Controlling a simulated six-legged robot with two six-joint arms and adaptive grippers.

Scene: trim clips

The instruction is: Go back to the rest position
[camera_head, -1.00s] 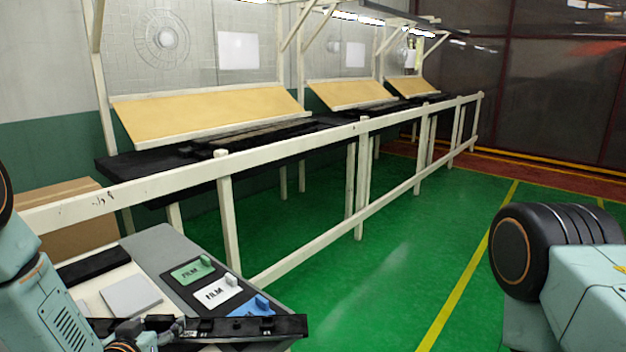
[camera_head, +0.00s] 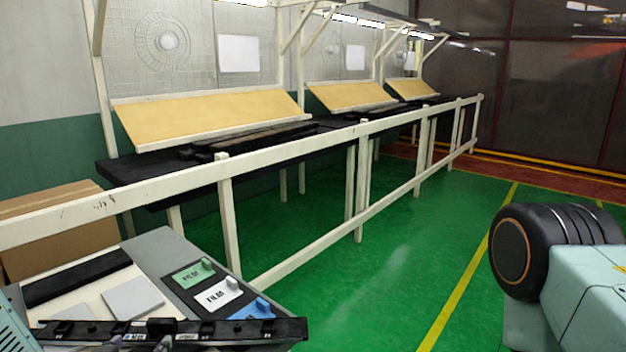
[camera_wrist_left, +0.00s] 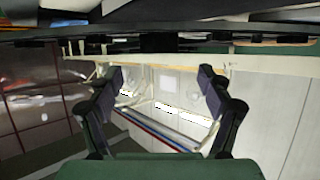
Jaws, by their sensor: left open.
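My left gripper (camera_wrist_left: 163,85) is open and empty in the left wrist view, its two dark fingers spread apart. A long black trim strip (camera_head: 230,328) lies across the near edge of the grey table (camera_head: 150,245), apart from my left gripper. My right gripper is out of view; part of my right arm shows at the right edge.
The table holds a green film block (camera_head: 192,273), a white film block (camera_head: 219,294), a blue block (camera_head: 254,309), a pale square plate (camera_head: 133,298) and a black bar (camera_head: 77,277). A cardboard box (camera_head: 60,225) and white railing (camera_head: 290,150) stand behind. Green floor is clear right of the table.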

